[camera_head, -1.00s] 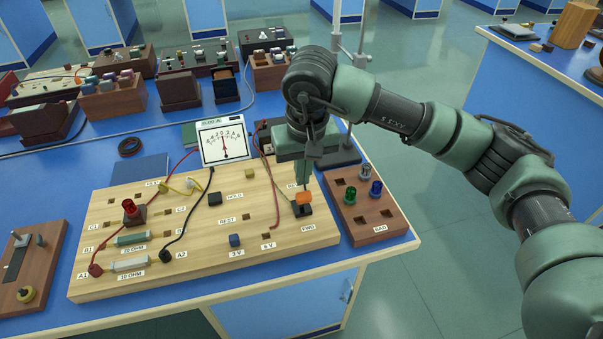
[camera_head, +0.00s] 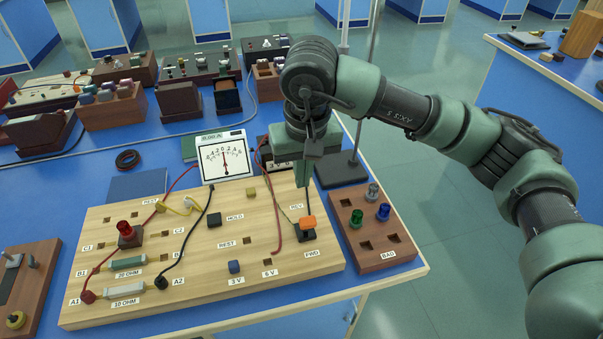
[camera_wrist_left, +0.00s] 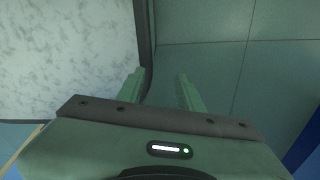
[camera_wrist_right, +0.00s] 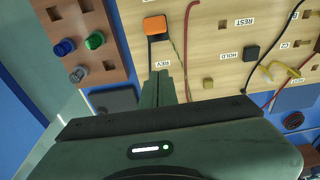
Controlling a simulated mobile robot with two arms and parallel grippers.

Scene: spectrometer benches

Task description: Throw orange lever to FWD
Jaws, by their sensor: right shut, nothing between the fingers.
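The orange lever (camera_head: 306,223) stands on a dark base near the right end of the wooden board, between the REV label (camera_head: 296,207) and the FWD label (camera_head: 311,253). In the right wrist view the orange cap (camera_wrist_right: 154,25) shows beyond the fingertips, over the far end of its dark base; its exact tilt is hard to tell. My right gripper (camera_head: 303,184) is shut and empty, on the REV side of the lever, with a gap to the cap. My left gripper (camera_wrist_left: 161,73) is open and empty in the left wrist view, away from the board.
A wooden bin (camera_head: 372,255) with coloured lamp pieces stands just right of the board (camera_head: 200,285). A meter (camera_head: 224,160) and a dark stand base (camera_head: 342,171) are behind. A red wire (camera_head: 277,235) runs left of the lever.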

